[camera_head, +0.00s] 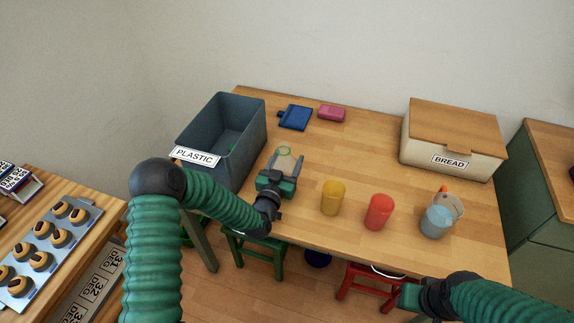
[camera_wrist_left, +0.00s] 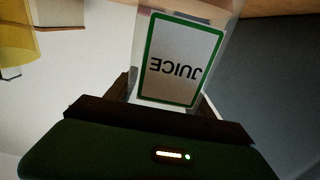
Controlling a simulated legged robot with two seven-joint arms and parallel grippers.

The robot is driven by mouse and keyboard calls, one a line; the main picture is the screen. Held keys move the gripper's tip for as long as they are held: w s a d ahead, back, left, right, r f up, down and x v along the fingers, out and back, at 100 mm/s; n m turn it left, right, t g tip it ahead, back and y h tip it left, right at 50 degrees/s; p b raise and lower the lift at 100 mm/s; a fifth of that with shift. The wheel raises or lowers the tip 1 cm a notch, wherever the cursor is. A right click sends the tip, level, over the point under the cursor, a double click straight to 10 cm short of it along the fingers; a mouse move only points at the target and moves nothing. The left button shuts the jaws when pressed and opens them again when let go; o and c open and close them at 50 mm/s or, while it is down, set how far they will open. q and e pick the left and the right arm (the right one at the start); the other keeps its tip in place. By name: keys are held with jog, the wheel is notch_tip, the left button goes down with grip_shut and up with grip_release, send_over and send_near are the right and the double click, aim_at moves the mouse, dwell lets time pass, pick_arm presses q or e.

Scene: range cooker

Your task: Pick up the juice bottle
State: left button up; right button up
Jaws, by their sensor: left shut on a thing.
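The juice bottle (camera_wrist_left: 181,62) is clear, with a green-edged white label reading JUICE, which appears upside down in the left wrist view. In the head view it is hard to see; a thin green ring (camera_head: 284,151) shows between the fingertips. My left gripper (camera_head: 286,160) is shut on the bottle, with a finger on each side, over the left part of the wooden table. I cannot tell whether the bottle touches the table. My right gripper (camera_head: 410,296) is low at the bottom right, in front of the table, and its fingers are not clear.
A grey PLASTIC bin (camera_head: 249,137) stands left of the left gripper. A BREAD box (camera_head: 452,140) and a blue item (camera_head: 295,117) are farther back. The table's middle is clear.

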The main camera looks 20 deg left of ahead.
pick_arm(q)
jog(key=shift+s+r, duration=0.1)
jog(key=shift+r, duration=0.75)
jog(key=s+d+r, duration=0.1)
jog(key=s+d, duration=0.1)
jog(key=s, duration=1.3)
jog(key=shift+s+d, duration=0.25)
jog(key=shift+s, duration=0.1)
